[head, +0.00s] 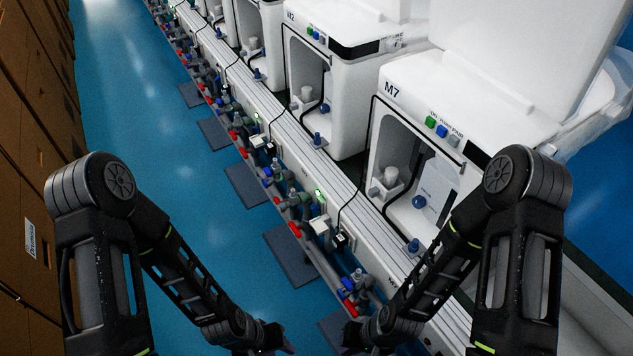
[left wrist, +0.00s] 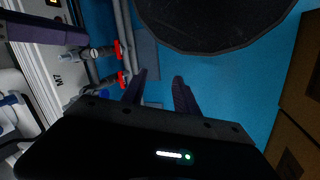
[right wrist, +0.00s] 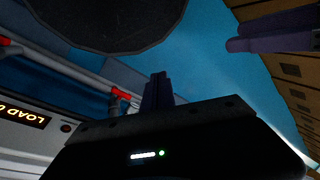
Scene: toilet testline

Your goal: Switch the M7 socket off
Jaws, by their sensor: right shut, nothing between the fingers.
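The white M7 toilet unit (head: 400,95) stands at the right in the head view. Its black cable runs down to a black plug (head: 341,240) at a white socket box (head: 321,226) on the side of the rail. A green light (head: 320,197) glows just above that box. The switch itself is too small to make out. An M7 label (left wrist: 60,78) shows on the rail panel in the left wrist view. My right gripper (right wrist: 157,80) is shut and empty, low beside the rail. My left gripper (left wrist: 158,82) is open and empty, to its left over the blue floor.
Pipes with red-handled valves (head: 294,230) run along the rail's side, and red handles also show in the left wrist view (left wrist: 119,50). Dark mats (head: 290,253) lie on the floor. Brown boxes (head: 25,180) line the left. The blue aisle between is clear.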

